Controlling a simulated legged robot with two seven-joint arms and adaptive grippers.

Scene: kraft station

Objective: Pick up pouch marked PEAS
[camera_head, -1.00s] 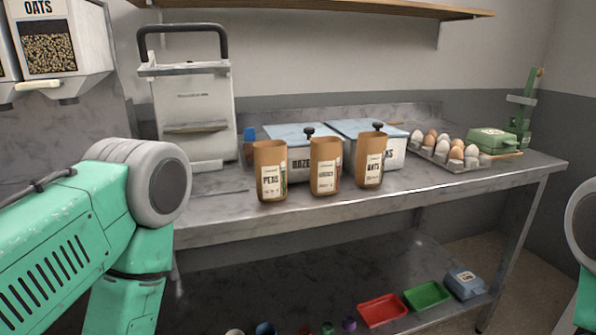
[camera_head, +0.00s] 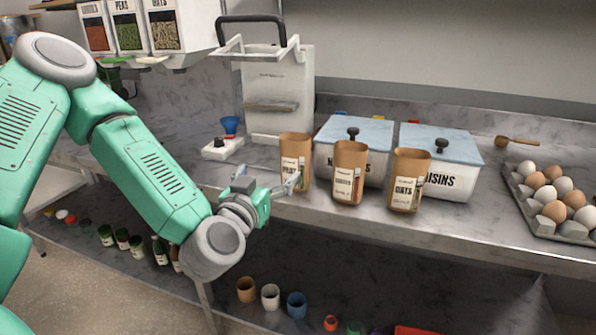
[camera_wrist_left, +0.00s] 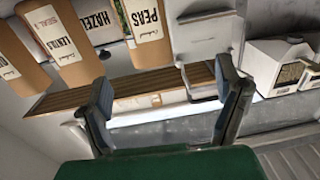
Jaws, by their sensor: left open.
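The PEAS pouch (camera_head: 296,146), a brown kraft pouch with a white label, stands upright at the left end of a row of three pouches near the counter's front edge. In the left wrist view the PEAS pouch (camera_wrist_left: 146,25) is at the top, beyond the fingertips and partly cut off. My left gripper (camera_head: 272,186) is open and empty in front of the PEAS pouch, at its lower left; one fingertip overlaps it in the head view, and contact cannot be told. The left wrist view shows the open fingers (camera_wrist_left: 165,92) with nothing between them. My right gripper is out of view.
A LENTILS pouch (camera_wrist_left: 62,40) and the OATS pouch (camera_head: 408,168) stand to the right of PEAS. Behind are two lidded bins, one marked RAISINS (camera_head: 455,160), and a white machine (camera_head: 275,112). An egg tray (camera_head: 545,218) is at right. The counter's front strip is clear.

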